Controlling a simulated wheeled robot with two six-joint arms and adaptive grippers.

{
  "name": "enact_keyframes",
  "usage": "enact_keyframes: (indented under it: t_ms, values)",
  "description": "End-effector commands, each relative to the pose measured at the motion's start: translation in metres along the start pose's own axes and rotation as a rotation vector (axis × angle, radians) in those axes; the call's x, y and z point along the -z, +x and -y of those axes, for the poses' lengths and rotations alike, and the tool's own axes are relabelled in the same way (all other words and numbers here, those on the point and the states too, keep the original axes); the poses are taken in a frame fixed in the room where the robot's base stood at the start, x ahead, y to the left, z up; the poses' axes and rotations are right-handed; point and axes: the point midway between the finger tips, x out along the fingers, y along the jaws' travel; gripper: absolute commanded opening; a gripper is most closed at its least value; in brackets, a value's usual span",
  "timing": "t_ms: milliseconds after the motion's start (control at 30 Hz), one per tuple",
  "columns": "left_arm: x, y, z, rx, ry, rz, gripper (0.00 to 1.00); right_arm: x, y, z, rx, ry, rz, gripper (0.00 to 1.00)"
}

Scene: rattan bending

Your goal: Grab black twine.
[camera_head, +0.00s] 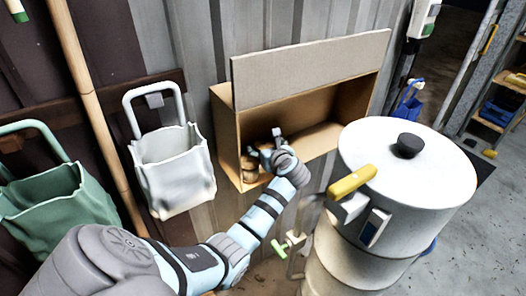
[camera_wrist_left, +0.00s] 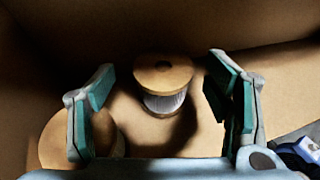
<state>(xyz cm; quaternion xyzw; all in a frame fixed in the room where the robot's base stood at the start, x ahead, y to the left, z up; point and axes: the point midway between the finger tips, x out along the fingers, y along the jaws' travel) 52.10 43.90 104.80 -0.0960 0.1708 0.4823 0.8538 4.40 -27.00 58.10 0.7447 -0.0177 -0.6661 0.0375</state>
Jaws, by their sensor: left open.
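My left gripper (camera_head: 264,150) reaches into an open-fronted wooden box (camera_head: 222,118) on the wall. In the left wrist view its fingers stand open and apart, with nothing held between them. A spool with a wooden top and pale twine (camera_wrist_left: 163,84) stands upright ahead, between the fingers in the picture. A second wooden-topped spool (camera_wrist_left: 58,140) is at lower left, partly behind the left finger; its twine colour is hard to tell. In the head view a brown spool (camera_head: 249,170) shows beside the gripper. I cannot make out black twine clearly. My right gripper is out of view.
A grey board (camera_head: 310,68) stands up along the box's upper front. A large white lidded drum (camera_head: 400,185) stands close to the right, with a yellow-handled part (camera_head: 352,180). White (camera_head: 173,172) and green (camera_head: 62,215) bags hang at left. The box's right interior looks empty.

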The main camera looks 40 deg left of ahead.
Motion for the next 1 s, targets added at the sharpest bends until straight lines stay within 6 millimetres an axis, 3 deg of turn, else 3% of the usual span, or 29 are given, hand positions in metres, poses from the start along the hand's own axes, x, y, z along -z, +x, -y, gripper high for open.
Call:
enact_keyframes:
  t_ms: [100,300,633,1000]
  values:
    - [0.0013,0.0154,0.0008,0.001,0.000,0.000,0.72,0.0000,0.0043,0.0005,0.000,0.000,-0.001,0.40]
    - [0.0005,0.0164,0.0015,0.004,0.000,0.001,0.72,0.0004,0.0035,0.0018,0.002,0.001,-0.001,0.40]
    - [0.0004,0.0162,0.0013,0.003,0.000,0.001,0.19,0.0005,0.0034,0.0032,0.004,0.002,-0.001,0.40]
    - [-0.0050,0.0141,0.0006,0.002,0.000,0.001,0.19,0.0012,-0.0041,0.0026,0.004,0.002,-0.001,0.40]
